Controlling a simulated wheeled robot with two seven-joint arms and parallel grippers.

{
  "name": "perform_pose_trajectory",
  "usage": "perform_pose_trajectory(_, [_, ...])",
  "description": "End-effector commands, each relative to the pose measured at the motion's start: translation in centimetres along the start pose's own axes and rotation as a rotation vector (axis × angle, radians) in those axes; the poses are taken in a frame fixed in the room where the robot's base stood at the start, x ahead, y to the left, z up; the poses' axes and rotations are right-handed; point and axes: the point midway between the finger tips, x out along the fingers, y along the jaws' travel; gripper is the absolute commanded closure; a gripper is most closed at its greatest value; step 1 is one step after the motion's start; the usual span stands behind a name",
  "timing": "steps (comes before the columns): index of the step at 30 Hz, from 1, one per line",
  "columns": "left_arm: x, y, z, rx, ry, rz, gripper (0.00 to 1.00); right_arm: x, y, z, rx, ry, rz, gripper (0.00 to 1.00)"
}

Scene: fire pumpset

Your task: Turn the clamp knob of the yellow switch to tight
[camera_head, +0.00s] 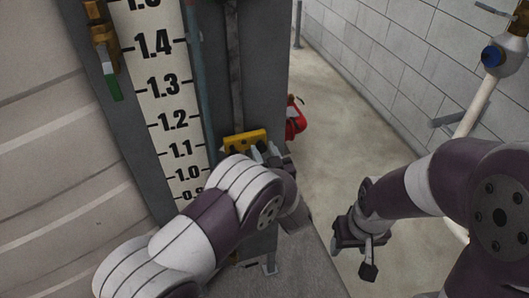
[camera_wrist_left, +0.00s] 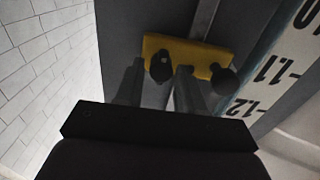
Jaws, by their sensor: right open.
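The yellow switch (camera_head: 245,138) is mounted on the grey post beside the number scale, and its yellow body (camera_wrist_left: 190,52) fills the upper middle of the left wrist view. Two dark knobs show there: one (camera_wrist_left: 161,67) near the middle and a rounder one (camera_wrist_left: 225,81) at the right end. My left gripper (camera_wrist_left: 160,82) reaches up to the switch, its fingers apart on either side of the middle knob. Contact cannot be made out. In the head view my left wrist hides most of the switch's underside. My right gripper (camera_head: 356,252) is open and empty, low over the floor.
The white scale (camera_head: 165,95) runs down the post left of the switch. A red part (camera_head: 295,118) sticks out right of the post. A pipe with a blue-capped valve (camera_head: 491,56) stands at the right by the brick wall. The floor between is clear.

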Motion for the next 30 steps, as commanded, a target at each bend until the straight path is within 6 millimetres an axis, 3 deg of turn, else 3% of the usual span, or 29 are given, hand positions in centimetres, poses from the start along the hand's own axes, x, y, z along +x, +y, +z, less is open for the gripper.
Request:
perform_pose_trajectory(1, [0.0,0.0,0.0,0.0,0.0,0.0,0.75,0.0,0.0,0.0,0.0,0.0,0.0,0.43])
perform_pose_trajectory(3, [0.0,0.0,0.0,0.0,0.0,0.0,0.97,0.0,0.0,0.0,0.0,0.0,0.0,0.43])
perform_pose_trajectory(4, [0.0,0.0,0.0,0.0,0.0,0.0,1.0,0.0,0.0,0.0,0.0,0.0,0.0,0.43])
perform_pose_trajectory(17, [-0.1,0.0,-0.1,0.059,0.0,0.0,1.0,-0.2,0.0,0.0,0.0,0.0,0.0,0.43])
perform_pose_trajectory(30, [-0.1,0.2,-0.1,0.414,-0.001,0.001,1.0,-1.2,0.0,-0.1,0.0,0.0,0.0,0.43])
